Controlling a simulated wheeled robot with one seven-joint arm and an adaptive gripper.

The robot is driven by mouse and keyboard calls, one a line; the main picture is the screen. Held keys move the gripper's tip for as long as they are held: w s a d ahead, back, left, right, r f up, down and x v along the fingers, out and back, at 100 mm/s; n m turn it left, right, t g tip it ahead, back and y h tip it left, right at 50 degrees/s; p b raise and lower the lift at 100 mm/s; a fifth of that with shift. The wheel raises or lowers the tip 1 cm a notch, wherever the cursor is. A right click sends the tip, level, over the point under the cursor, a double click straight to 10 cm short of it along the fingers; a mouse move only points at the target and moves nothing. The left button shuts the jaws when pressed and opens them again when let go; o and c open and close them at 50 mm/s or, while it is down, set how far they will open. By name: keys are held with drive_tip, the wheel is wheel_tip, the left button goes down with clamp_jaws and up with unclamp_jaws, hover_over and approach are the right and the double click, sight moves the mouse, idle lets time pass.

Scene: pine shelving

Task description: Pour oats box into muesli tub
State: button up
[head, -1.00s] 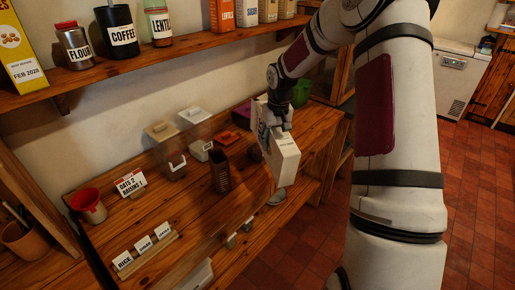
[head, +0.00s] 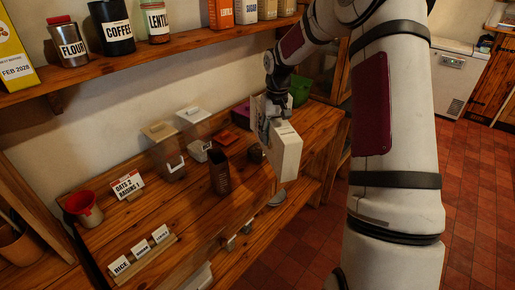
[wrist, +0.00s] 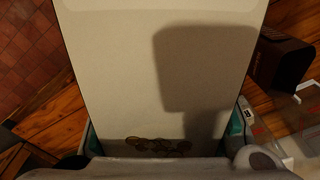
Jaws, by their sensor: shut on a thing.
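My gripper (head: 268,122) is shut on a pale carton, the oats box (head: 287,152), and holds it near the right part of the wooden counter. The box looks roughly upright with a slight tilt. In the wrist view its broad pale face (wrist: 130,70) fills the middle, with a small printed picture at the bottom and a shadow across it. Two lidded tubs stand at the back of the counter: a clear-walled one (head: 172,168) and one with a pale lid (head: 193,117). I cannot read a muesli label on either.
A dark brown tall container (head: 220,173) stands left of the box. A small white labelled box (head: 199,151), a purple box (head: 241,115) and a green bowl (head: 299,90) are behind. A shelf of jars hangs above.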

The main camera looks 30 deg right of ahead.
sight(272, 120)
drive_tip(key=shift+r, duration=0.25)
drive_tip(key=shift+w+b, duration=0.15)
drive_tip(key=shift+b, duration=0.15)
drive_tip(key=shift+w+r+g+b, duration=0.2)
drive_tip(key=shift+g+b, duration=0.1)
drive_tip(key=shift+g, duration=0.1)
drive_tip(key=shift+w+d+r+g+b, duration=0.1)
drive_tip(key=shift+w+r+g+b, duration=0.15)
drive_tip(key=shift+r+g+b, duration=0.45)
drive_tip(key=shift+f+b, duration=0.1)
drive_tip(key=shift+b, duration=0.2)
drive_tip(key=shift+w+r+y+b, duration=0.2)
drive_tip(key=shift+w+y+b, duration=0.1)
drive_tip(key=shift+b, duration=0.1)
drive_tip(key=shift+w+d+r+g+b, duration=0.15)
drive_tip(key=shift+w+r+g+b, duration=0.15)
drive_tip(key=shift+r+g+b, duration=0.45)
